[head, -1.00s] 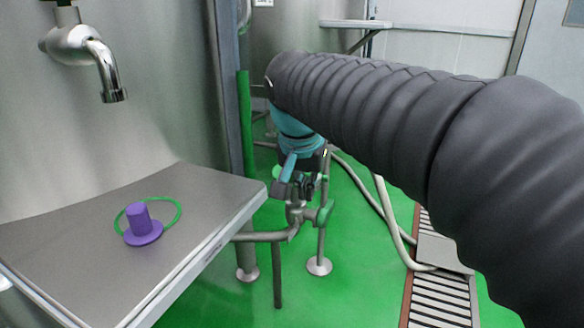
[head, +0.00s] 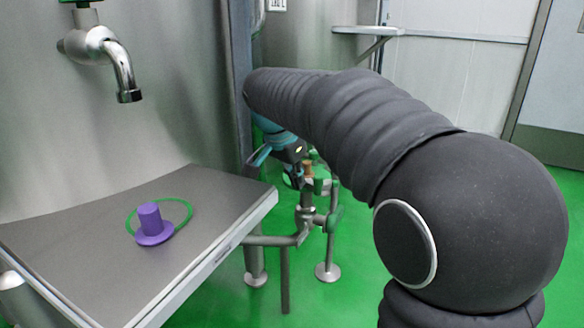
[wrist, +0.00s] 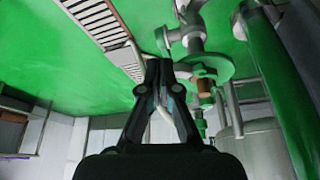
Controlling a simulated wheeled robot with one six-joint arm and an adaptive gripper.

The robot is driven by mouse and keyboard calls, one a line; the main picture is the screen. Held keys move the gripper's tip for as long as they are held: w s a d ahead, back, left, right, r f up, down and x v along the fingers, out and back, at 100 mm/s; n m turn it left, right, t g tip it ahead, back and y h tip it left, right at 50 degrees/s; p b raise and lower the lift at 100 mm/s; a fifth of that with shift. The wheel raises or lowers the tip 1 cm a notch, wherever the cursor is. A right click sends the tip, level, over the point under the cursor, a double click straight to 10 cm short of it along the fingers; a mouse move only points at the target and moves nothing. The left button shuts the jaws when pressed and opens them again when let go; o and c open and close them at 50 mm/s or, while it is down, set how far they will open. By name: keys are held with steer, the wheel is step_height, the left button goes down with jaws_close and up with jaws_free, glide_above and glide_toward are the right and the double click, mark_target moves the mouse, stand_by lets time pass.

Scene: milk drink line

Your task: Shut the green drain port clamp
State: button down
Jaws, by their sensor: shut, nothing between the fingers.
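The green drain port clamp (head: 320,184) is on the steel pipework beyond the table's right corner. In the wrist view the green round clamp (wrist: 214,67) is just right of my fingertips, with a brown knob (wrist: 204,88) at its lower edge. I cannot tell whether the clamp is open or shut. My gripper (wrist: 158,66) is shut and empty, its fingertips together beside the clamp. Contact with it cannot be made out. In the head view my gripper (head: 294,174) is partly hidden by my arm, just left of the clamp.
A steel table (head: 90,225) at the left holds a purple plug (head: 150,222) and a green ring (head: 187,209). A tap (head: 122,75) hangs above it. Pipe legs (head: 327,245) stand on the green floor. A green post (wrist: 270,90) rises close to the clamp's right.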

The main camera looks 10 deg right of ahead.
mark_target(318, 182)
steer(key=shift+w+d+f, duration=0.6)
steer(key=shift+w+d, duration=0.2)
steer(key=shift+d, duration=0.2)
steer(key=shift+w+d+f, duration=0.6)
steer(key=shift+w+d, duration=0.15)
steer(key=shift+d, duration=0.2)
